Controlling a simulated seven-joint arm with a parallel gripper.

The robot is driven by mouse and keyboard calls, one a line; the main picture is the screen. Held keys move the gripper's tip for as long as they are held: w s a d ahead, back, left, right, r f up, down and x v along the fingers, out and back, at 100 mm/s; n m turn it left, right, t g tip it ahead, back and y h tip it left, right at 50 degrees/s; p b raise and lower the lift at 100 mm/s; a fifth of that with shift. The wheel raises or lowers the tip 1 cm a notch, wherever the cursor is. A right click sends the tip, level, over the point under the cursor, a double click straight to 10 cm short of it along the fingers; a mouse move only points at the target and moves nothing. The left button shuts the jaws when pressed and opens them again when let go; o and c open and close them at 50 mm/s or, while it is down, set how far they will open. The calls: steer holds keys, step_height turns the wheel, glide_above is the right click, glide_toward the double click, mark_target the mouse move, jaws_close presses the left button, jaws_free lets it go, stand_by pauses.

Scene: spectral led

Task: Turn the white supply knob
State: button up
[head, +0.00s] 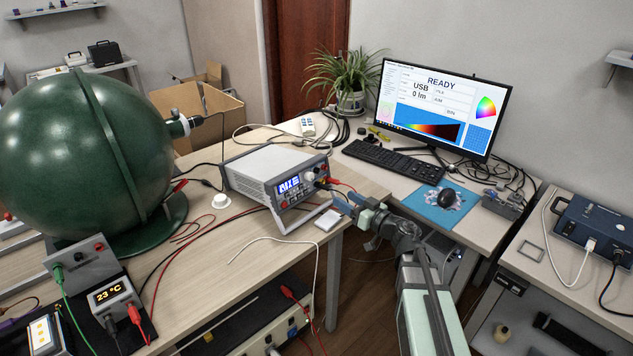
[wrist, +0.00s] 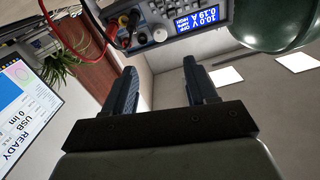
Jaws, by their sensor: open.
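The white power supply (head: 270,172) stands on the wooden bench with its front panel facing my arm. Its round white knob (head: 310,177) is on the panel, right of the blue display. In the wrist view the knob (wrist: 160,35) shows at the panel's edge, beyond the fingertips and roughly between them. My gripper (head: 339,202) is open and empty, a little to the right of the panel and apart from the knob. Both dark blue fingers show in the wrist view (wrist: 160,66).
Red and black leads (wrist: 127,28) plug into the panel beside the knob. A small white box (head: 327,220) lies on the bench edge below the gripper. A large green sphere (head: 85,150) stands left. A monitor (head: 440,105) and keyboard (head: 382,157) are on the desk behind.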

mark_target(312, 178)
steer(key=x, duration=1.4)
steer(key=shift+d, duration=0.1)
steer(key=shift+c, duration=0.3)
steer(key=c, duration=1)
steer(key=shift+n, duration=0.3)
steer(key=shift+d+n, duration=0.1)
steer(key=shift+n, duration=0.3)
steer(key=o, duration=1.1)
steer(key=shift+c, duration=0.2)
